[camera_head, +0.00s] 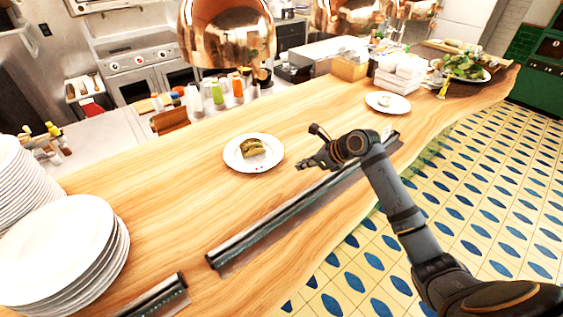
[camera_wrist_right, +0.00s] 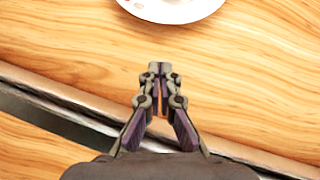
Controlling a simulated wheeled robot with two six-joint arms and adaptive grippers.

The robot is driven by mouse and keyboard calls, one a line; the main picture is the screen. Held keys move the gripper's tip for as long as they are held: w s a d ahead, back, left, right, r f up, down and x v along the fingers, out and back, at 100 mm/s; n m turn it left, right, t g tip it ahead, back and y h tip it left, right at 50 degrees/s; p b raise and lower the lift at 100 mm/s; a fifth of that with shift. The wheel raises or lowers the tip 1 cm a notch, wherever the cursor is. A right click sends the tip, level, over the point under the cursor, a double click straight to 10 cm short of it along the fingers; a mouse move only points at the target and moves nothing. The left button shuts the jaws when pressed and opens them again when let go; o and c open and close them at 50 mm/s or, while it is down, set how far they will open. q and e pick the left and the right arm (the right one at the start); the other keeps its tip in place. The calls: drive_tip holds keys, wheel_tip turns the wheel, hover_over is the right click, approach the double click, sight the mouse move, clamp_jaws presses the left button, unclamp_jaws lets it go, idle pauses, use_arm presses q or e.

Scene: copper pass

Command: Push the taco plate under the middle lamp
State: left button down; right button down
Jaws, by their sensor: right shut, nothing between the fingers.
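The taco plate (camera_head: 254,165) is a round white plate on the wooden counter, with tacos (camera_head: 252,147) on it. Its lower rim (camera_wrist_right: 172,12) shows at the top of the right wrist view. Copper lamps hang in a row over the counter; the nearest (camera_head: 226,34) is large, a second (camera_head: 345,15) hangs behind it, and a third (camera_head: 415,8) is farther right. My right gripper (camera_head: 303,166) is shut and empty, just right of the plate and apart from it. It also shows in the wrist view (camera_wrist_right: 160,70). My left gripper is not in view.
Stacks of white plates (camera_head: 62,240) stand at the left. A metal rail (camera_head: 290,215) runs along the counter's front. Another white plate (camera_head: 388,104), white boxes (camera_head: 400,72) and a salad plate (camera_head: 462,70) are farther right. Bottles (camera_head: 218,95) stand behind. The wood between the two single plates is clear.

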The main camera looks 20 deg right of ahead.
sight(267, 161)
drive_tip(key=p+x, duration=0.1)
drive_tip(key=x, duration=0.4)
drive_tip(key=shift+w+a+f, duration=0.1)
drive_tip(key=shift+w+a, duration=0.15)
drive_tip(key=shift+w, duration=0.05)
drive_tip(key=shift+w+a+p, duration=0.25)
drive_tip(key=shift+w+a, duration=0.1)
drive_tip(key=shift+w, duration=0.25)
drive_tip(key=shift+w+a+p, duration=0.2)
drive_tip(key=shift+w+a, duration=0.2)
drive_tip(key=shift+w, duration=0.15)
drive_tip(key=shift+w+a, duration=0.3)
drive_tip(key=shift+s+d, duration=0.1)
drive_tip(key=w+a+p, duration=0.2)
drive_tip(key=w+p, duration=0.1)
drive_tip(key=shift+a, duration=0.2)
drive_tip(key=shift+w+a, duration=0.15)
drive_tip(key=shift+w, duration=0.1)
